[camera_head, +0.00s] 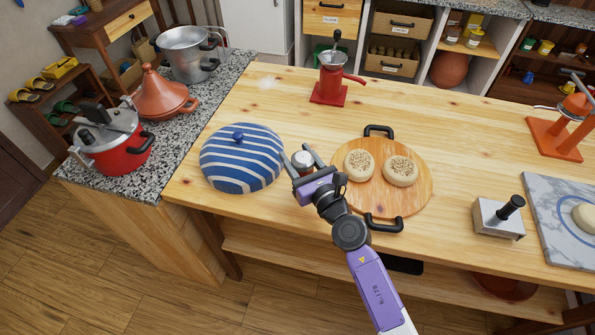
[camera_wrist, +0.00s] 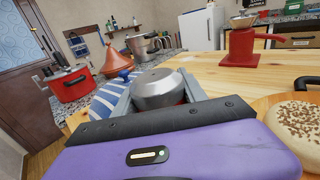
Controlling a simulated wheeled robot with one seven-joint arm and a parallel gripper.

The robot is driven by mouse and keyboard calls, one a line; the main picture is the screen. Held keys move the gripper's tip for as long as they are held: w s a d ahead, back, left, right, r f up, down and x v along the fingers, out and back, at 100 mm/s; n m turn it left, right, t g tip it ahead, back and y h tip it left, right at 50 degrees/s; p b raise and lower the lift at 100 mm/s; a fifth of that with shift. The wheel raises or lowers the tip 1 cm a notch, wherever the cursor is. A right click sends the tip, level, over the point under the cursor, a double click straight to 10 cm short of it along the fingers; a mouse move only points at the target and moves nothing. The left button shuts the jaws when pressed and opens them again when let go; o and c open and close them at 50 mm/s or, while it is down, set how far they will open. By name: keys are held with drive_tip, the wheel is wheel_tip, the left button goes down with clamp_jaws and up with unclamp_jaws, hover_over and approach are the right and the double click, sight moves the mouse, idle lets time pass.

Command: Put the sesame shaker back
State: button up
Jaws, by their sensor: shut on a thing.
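The sesame shaker (camera_head: 302,159), with a silvery domed lid and a bit of red below it, is between the fingers of my gripper (camera_head: 299,163). My gripper is shut on it. In the wrist view the shaker's metal lid (camera_wrist: 160,88) shows upright between the two grey fingers; its lower part is hidden. The shaker is between the blue-striped dome (camera_head: 241,158) and the round wooden board (camera_head: 425,190). I cannot tell whether it touches the table. Two buns topped with seeds, a left bun (camera_head: 359,165) and a right bun (camera_head: 400,171), lie on the board.
A red hand grinder (camera_head: 330,88) stands behind on the wooden table (camera_head: 240,103). A metal press (camera_head: 498,217) and marble slab (camera_head: 560,245) are at the right. A red pressure cooker (camera_head: 125,155), tagine (camera_head: 163,97) and steel pot (camera_head: 190,55) stand on the granite counter at left.

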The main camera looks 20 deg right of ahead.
drive_tip(key=shift+f+b, duration=1.85)
drive_tip(key=shift+f, duration=0.25)
drive_tip(key=shift+f, duration=0.25)
drive_tip(key=o, duration=1.5)
drive_tip(key=shift+o, duration=0.2)
drive_tip(key=shift+r, duration=0.2)
drive_tip(key=s, duration=0.7)
drive_tip(key=s+d, duration=0.1)
drive_tip(key=s, duration=0.2)
drive_tip(key=shift+s, duration=0.35)
drive_tip(key=shift+s+d+b, duration=0.1)
drive_tip(key=shift+s+b, duration=0.2)
drive_tip(key=shift+s, duration=0.35)
